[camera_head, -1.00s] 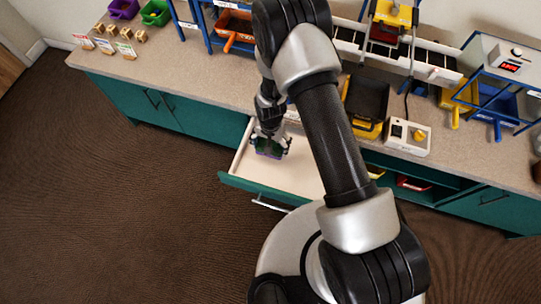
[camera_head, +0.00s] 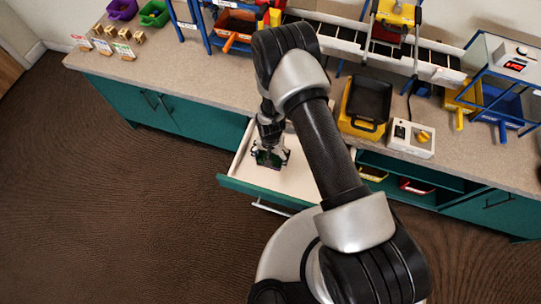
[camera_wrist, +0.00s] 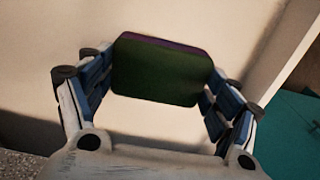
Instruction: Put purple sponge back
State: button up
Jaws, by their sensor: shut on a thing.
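The sponge (camera_wrist: 161,72) is between the fingers of my gripper (camera_wrist: 160,85) in the wrist view. Its dark green face is toward the camera and a purple layer shows along its top edge. In the head view my gripper (camera_head: 269,156) is inside the open drawer (camera_head: 297,180), near its left side. The sponge there is small and mostly covered by the fingers. The pale drawer floor lies behind the sponge in the wrist view. I cannot tell whether the sponge touches the floor.
The teal drawer front (camera_head: 262,191) sticks out from under the counter. My arm covers part of the drawer's right side. On the counter are a black-and-yellow tray (camera_head: 366,103), a white control box (camera_head: 411,138), an orange bin (camera_head: 236,25) and a conveyor. The drawer floor around my gripper looks clear.

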jog(key=o, duration=1.2)
jog(key=shift+f, duration=0.1)
jog(key=shift+c, duration=0.2)
notch_tip(320, 180, up, 12)
jog(key=p, duration=0.4)
jog(key=shift+r, duration=0.25)
jog(key=s+d+r+n+t, duration=0.1)
jog(key=d+r, duration=0.2)
jog(key=r, duration=1.3)
jog(key=d+r+n+t, duration=0.1)
jog(key=d+r, duration=0.3)
jog(key=r, duration=1.1)
jog(key=s+d+r+n+t, duration=0.1)
jog(key=s+d+r, duration=0.1)
jog(key=s+r, duration=0.4)
jog(key=s+d+r+n+t, duration=0.1)
jog(key=s+d+r, duration=0.2)
jog(key=s+r, duration=0.4)
jog(key=s, duration=0.5)
jog(key=shift+s+d+t, duration=0.3)
jog(key=shift+s, duration=0.1)
